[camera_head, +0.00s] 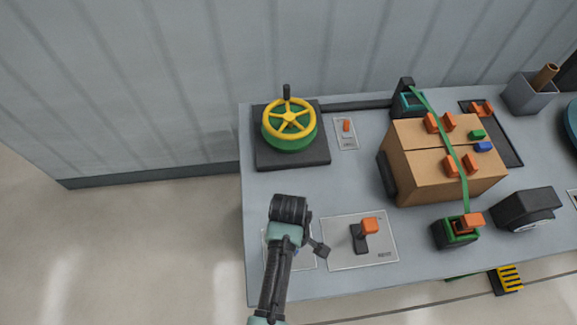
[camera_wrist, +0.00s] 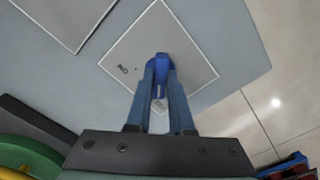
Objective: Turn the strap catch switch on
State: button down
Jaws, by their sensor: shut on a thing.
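In the wrist view, my gripper (camera_wrist: 161,72) is shut on a blue switch handle (camera_wrist: 161,60). The handle stands on a grey square plate (camera_wrist: 135,50) with small lettering that looks like "ON". In the head view the same plate (camera_head: 306,263) is mostly behind my arm at the table's front left, and the fingertips are hidden there. I cannot read a name on the plate, so the pictures do not say whether this is the strap catch switch. The green strap (camera_head: 443,130) runs over a cardboard box (camera_head: 425,180), between a rear holder (camera_head: 408,103) and a front catch (camera_head: 455,233).
A plate with an orange-topped lever (camera_head: 369,226) lies just right of my arm. Behind are a yellow-and-green handwheel (camera_head: 289,120) and a small orange switch (camera_head: 346,126). A black device (camera_head: 527,209) stands at the right. The table's left edge is near my arm.

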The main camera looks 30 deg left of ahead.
jog(key=m+p, duration=0.2)
jog(key=m, duration=0.2)
jog(key=shift+r+m, duration=0.15)
jog(key=shift+m, duration=0.15)
jog(key=m+p, duration=0.1)
jog(key=m, duration=0.3)
jog(key=m+p, duration=0.1)
jog(key=m, duration=0.4)
jog(key=shift+m+p, duration=0.5)
jog(key=shift+m, duration=1.4)
jog(key=c, duration=0.8)
grip_release()
notch_tip(320, 180, up, 13)
jog(key=shift+b, duration=0.45)
